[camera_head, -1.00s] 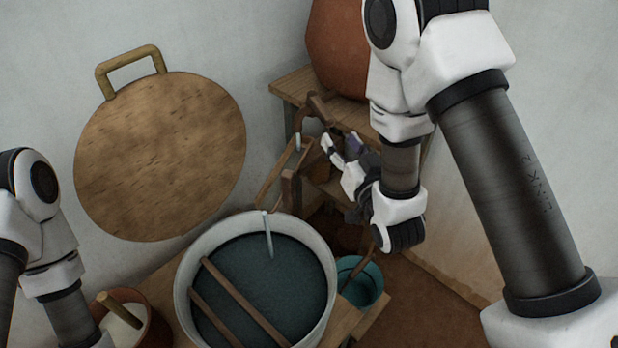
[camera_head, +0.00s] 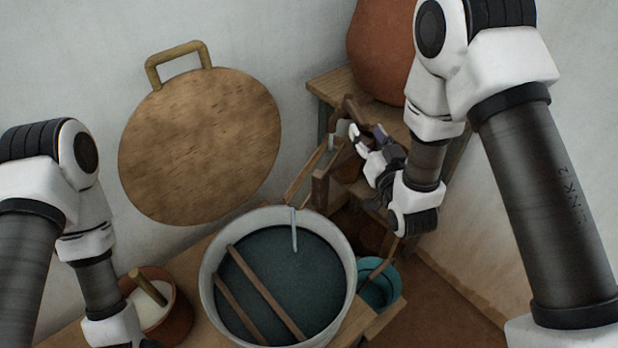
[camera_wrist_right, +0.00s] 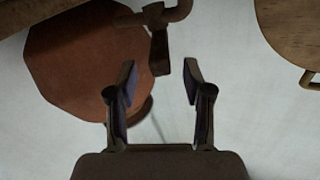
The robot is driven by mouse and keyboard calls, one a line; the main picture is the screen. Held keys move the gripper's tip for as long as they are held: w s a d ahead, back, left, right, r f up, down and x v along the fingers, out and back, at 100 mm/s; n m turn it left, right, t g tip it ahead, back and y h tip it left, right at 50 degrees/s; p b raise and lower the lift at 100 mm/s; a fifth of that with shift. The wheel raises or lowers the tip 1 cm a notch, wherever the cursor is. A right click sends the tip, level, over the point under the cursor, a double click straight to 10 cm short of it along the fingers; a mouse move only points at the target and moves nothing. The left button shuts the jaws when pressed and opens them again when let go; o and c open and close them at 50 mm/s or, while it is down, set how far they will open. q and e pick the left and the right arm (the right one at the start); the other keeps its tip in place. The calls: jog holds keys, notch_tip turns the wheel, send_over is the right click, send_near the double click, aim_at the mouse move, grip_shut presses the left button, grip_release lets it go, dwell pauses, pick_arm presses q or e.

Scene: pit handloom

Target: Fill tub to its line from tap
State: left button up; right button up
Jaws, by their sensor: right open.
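The pale round tub (camera_head: 211,318) stands low in the head view and holds dark teal liquid (camera_head: 302,268). Two wooden sticks (camera_head: 262,287) lie across it. A thin pale streak (camera_head: 295,232), like a stream, runs down at its back rim. I cannot make out a fill line. The brown wooden tap (camera_head: 350,108) is below the big terracotta jar; its lever (camera_wrist_right: 160,50) shows in the right wrist view. My right gripper (camera_head: 366,133) is open close to the tap; in the wrist view its fingers (camera_wrist_right: 160,82) are apart, with the lever just beyond. My left gripper is cut off below.
The terracotta jar (camera_head: 377,55) stands on a wooden shelf (camera_head: 331,85). A wooden trough (camera_head: 305,172) slopes toward the tub. A small teal bucket (camera_head: 380,292) is right of the tub, a clay pot (camera_head: 180,318) left.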

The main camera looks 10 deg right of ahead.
aim_at(356, 114)
jog(key=w, duration=0.3)
jog(key=w+p, duration=0.1)
jog(key=w, duration=0.3)
jog(key=shift+w+a+f+p, duration=0.1)
jog(key=shift+w+a+p, duration=0.1)
jog(key=shift+w+p, duration=0.1)
jog(key=shift+c, duration=0.4)
grip_shut()
